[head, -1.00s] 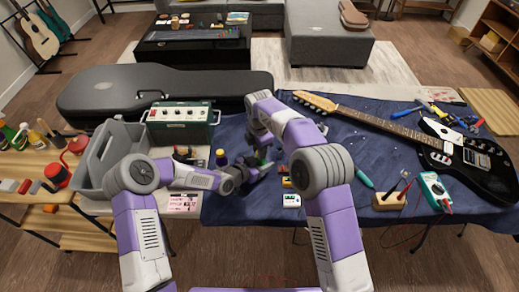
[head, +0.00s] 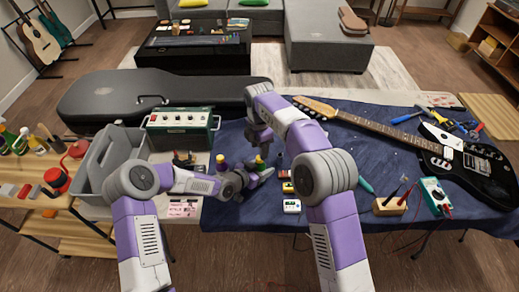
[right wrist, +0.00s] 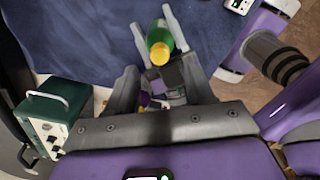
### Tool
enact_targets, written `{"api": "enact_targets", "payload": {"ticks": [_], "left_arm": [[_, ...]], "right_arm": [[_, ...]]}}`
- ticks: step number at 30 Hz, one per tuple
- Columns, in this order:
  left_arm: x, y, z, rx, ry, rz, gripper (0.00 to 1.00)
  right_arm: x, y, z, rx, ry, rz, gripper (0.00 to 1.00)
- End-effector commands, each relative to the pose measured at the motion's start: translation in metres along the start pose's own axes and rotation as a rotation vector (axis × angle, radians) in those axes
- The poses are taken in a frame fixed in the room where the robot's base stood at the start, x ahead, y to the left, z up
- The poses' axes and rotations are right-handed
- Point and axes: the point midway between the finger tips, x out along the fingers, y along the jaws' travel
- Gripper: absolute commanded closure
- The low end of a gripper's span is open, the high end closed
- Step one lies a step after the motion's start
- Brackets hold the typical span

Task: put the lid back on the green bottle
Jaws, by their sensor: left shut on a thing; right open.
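The green bottle (head: 258,165) stands upright above the blue cloth, held in the fingers of my left gripper (head: 258,176). In the right wrist view the green bottle (right wrist: 163,34) has a yellow-orange lid (right wrist: 159,54) on its top, between the left gripper's pale fingers (right wrist: 172,24). Whether the lid is fully seated cannot be told. My right gripper (head: 263,142) is open above and just behind the bottle, apart from it. In the right wrist view its dark fingers (right wrist: 165,88) are spread, with nothing gripped between them.
A green amplifier (head: 181,121) and grey tote (head: 92,172) are further left. Small pedals (head: 290,205) lie in front, and an electric guitar (head: 400,132) lies right. Cloth between is partly free.

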Motion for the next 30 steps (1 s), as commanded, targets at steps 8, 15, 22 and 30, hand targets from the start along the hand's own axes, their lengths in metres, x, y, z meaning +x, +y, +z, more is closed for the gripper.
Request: {"api": "enact_targets", "payload": {"ticks": [8,15,22,30], "left_arm": [[0.0,0.0,0.0,0.0,0.001,0.0,1.0],[0.0,0.0,0.0,0.0,0.001,0.0,1.0],[0.0,0.0,0.0,0.0,0.001,0.0,1.0],[0.0,0.0,0.0,0.0,0.001,0.0,1.0]], "right_arm": [[0.0,0.0,0.0,0.0,0.0,0.0,0.23],[0.001,0.0,0.0,0.0,0.0,0.0,0.18],[-0.012,0.001,0.0,0.0,0.0,0.003,0.18],[-0.066,0.001,0.0,0.001,0.001,0.006,0.18]]}}
